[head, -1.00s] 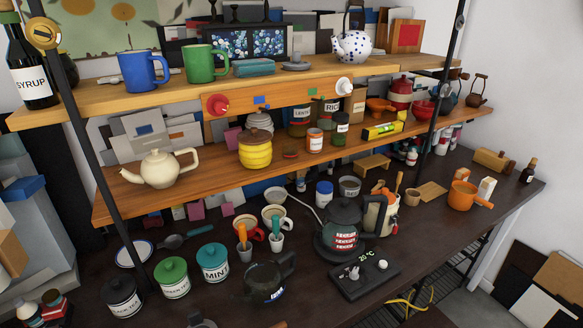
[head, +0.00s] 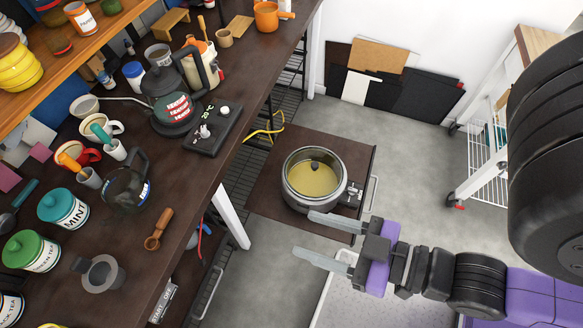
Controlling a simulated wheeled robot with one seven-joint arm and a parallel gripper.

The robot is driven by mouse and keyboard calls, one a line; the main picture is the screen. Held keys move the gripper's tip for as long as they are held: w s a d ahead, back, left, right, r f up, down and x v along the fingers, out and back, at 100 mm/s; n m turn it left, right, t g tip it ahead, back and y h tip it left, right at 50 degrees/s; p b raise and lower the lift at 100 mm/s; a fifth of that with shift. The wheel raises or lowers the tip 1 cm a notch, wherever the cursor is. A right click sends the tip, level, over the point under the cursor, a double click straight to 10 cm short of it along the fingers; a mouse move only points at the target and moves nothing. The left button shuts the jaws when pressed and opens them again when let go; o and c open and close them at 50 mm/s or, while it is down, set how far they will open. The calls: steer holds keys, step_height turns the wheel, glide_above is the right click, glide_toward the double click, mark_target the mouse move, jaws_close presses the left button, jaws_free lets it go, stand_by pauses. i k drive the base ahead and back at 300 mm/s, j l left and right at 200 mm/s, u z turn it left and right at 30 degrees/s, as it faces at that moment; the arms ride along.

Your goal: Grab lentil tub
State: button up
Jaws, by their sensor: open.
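In the head view now, a brownish jar (head: 47,13) at the top left is cut off by the top edge. It stands on the wooden shelf beside the paprika jar and seems to be the lentil tub, but its label is out of frame. My gripper (head: 292,234) is at the lower middle right. Its two long grey fingers are spread apart, empty and pointing left. It is far from the jar, out in front of the dark counter.
The wooden shelf (head: 92,49) also holds a paprika jar (head: 80,18) and a yellow honey pot (head: 18,66). Below, the counter carries a kettle (head: 172,102), mugs and labelled tins. A steel pot (head: 314,180) sits on a low brown surface near my gripper. Grey floor is open at right.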

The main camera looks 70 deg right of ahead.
mark_target(267, 13)
steer(key=z, duration=1.35)
